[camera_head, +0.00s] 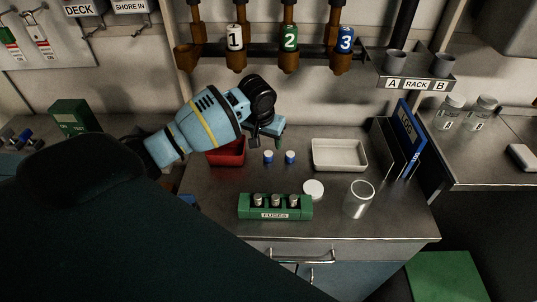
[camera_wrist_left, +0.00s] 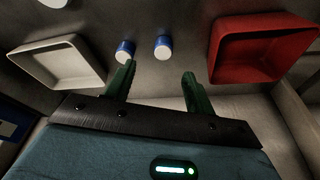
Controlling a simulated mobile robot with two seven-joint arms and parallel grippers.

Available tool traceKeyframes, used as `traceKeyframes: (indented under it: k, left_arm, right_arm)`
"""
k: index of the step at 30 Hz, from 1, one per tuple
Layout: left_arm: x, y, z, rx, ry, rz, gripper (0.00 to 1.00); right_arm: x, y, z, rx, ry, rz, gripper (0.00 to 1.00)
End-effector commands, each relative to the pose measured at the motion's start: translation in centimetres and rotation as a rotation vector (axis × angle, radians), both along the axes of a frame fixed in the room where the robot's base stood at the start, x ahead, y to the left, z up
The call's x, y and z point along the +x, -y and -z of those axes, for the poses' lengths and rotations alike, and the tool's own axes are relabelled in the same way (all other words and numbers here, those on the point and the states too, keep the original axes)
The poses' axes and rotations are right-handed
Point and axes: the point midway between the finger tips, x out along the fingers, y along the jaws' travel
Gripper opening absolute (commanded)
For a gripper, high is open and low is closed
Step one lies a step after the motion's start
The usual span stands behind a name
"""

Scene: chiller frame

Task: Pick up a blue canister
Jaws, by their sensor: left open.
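Two small blue-and-white canisters stand side by side on the steel counter: the left one (camera_head: 268,157) and the right one (camera_head: 290,157). In the left wrist view they appear swapped, the right one (camera_wrist_left: 125,50) beyond one fingertip and the left one (camera_wrist_left: 163,46) beyond the gap between the fingers. My left gripper (camera_head: 266,137) is open and empty, just behind and above the canisters in the head view. Its green fingers (camera_wrist_left: 160,74) touch neither canister. My right gripper is not in view.
A red tray (camera_head: 226,158) lies left of the canisters, partly behind my arm. A white tray (camera_head: 340,168) is right. In front are a green fuse block (camera_head: 275,214), a white lid (camera_head: 313,188) and a clear jar (camera_head: 359,203). Numbered holders (camera_head: 289,62) hang above.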

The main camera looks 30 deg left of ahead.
Motion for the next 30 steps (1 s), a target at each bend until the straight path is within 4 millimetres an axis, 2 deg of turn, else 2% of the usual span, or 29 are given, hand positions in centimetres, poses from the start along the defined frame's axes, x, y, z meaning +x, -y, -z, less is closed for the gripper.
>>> traceKeyframes:
  k: [5,11,21,30]
  left_arm:
    - [0.4,-0.1,2.0,0.0,-0.005,0.0,0.54]
    - [0.5,-0.2,2.4,0.002,-0.002,-0.001,0.54]
    - [1.2,-0.6,6.8,0.001,-0.005,-0.001,0.54]
    - [1.5,-0.6,7.3,0.001,0.0,0.001,0.54]
  right_arm:
    - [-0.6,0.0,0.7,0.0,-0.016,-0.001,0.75]
    - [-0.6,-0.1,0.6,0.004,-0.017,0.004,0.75]
    - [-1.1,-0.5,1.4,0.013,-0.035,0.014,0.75]
    - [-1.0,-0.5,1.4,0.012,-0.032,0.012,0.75]
